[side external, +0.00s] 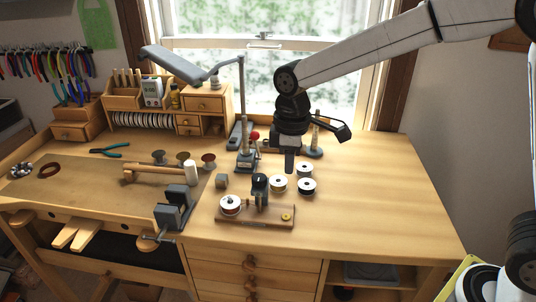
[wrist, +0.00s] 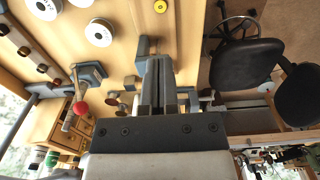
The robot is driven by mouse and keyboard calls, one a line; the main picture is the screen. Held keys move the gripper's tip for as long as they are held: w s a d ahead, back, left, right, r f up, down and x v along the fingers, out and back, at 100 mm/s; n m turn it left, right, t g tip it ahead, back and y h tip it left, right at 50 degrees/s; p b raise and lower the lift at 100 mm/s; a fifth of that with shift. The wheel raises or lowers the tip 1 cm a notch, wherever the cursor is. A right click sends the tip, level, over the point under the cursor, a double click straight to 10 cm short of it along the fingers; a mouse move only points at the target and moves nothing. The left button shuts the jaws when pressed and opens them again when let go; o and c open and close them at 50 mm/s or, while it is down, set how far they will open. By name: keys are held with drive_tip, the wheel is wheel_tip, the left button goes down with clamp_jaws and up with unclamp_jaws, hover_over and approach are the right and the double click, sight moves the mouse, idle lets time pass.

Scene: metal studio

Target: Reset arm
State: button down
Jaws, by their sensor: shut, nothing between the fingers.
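My gripper (side external: 290,160) points down above the right part of the wooden workbench (side external: 390,200), coming from my arm at the upper right. Its fingers are shut together with nothing between them. In the wrist view the closed fingers (wrist: 162,85) show at the centre. In the side view the gripper is above and behind a cluster of white spools, including one spool (side external: 306,186) at its lower right and another spool (side external: 278,184) just below it. The exact gap between fingertips and bench is hard to tell.
A wooden board (side external: 262,216) with a spool and a dark post stands at the bench's front. A grey vise (side external: 174,208), a lamp (side external: 190,65) and a red-knobbed stand (side external: 247,155) are to the left. The right side of the bench is clear.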

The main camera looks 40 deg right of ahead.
drive_tip(key=s+d+f+m, duration=0.3)
drive_tip(key=s, duration=0.1)
drive_tip(key=s+d+f+m+t, duration=0.1)
drive_tip(key=s+d+f+m, duration=0.2)
drive_tip(key=s+d, duration=0.1)
drive_tip(key=s+d+f+m+t, duration=0.1)
drive_tip(key=s+d+f+m, duration=0.2)
drive_tip(key=s, duration=0.2)
drive_tip(key=shift+s+d+f, duration=0.1)
drive_tip(key=shift+s+d, duration=0.1)
drive_tip(key=shift+d, duration=0.05)
